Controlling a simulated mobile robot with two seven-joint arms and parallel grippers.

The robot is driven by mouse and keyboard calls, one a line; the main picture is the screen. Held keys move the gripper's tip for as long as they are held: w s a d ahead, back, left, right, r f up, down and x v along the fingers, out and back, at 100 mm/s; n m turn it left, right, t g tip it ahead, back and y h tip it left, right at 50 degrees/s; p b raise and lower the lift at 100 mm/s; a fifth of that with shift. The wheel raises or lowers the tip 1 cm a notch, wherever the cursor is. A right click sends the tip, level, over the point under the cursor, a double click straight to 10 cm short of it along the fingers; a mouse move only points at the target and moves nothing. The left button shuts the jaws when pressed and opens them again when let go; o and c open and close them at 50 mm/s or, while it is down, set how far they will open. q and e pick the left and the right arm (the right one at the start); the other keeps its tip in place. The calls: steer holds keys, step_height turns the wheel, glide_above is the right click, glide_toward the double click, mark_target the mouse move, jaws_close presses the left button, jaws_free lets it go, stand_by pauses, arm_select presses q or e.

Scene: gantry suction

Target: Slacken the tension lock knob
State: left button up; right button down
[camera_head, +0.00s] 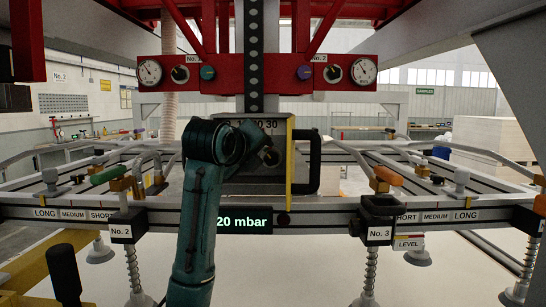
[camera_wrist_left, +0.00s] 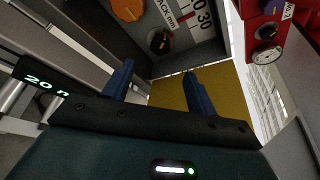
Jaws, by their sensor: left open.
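My left gripper (camera_wrist_left: 158,68) is open and empty, its two blue fingers apart before a grey control panel. In the left wrist view the panel carries a black knob (camera_wrist_left: 160,41) just beyond the fingertips, an orange knob (camera_wrist_left: 127,8) at the top, and a scale marked 20 and 30. No label shows which is the tension lock knob. Neither knob is between the fingers. In the head view my teal left arm rises in front of the central panel (camera_head: 264,127) and hides its left side and most of the gripper. My right gripper is not in view.
A yellow plate (camera_wrist_left: 235,95) and a black handle (camera_head: 306,162) flank the panel's right. A "20 mbar" display (camera_head: 244,221) sits below. A red beam with gauges (camera_head: 363,71) hangs above. The frame carries a black No. 3 block (camera_head: 378,213) and suction cups.

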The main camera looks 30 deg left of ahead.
mark_target(270, 159)
arm_select(q)
steer(key=p+x, duration=0.2)
steer(key=x, duration=0.8)
steer(key=shift+w, duration=0.15)
steer(key=c, duration=1)
steer(key=shift+a, duration=0.1)
steer(key=shift+f+n+t, duration=0.1)
steer(key=shift+n+t, duration=0.2)
steer(key=shift+n, duration=0.2)
steer(key=n+t, duration=0.1)
steer(key=n, duration=0.1)
steer(key=n+t+h, duration=0.1)
steer(key=n, duration=0.1)
steer(key=shift+f+n, duration=0.2)
steer(key=shift+n, duration=0.2)
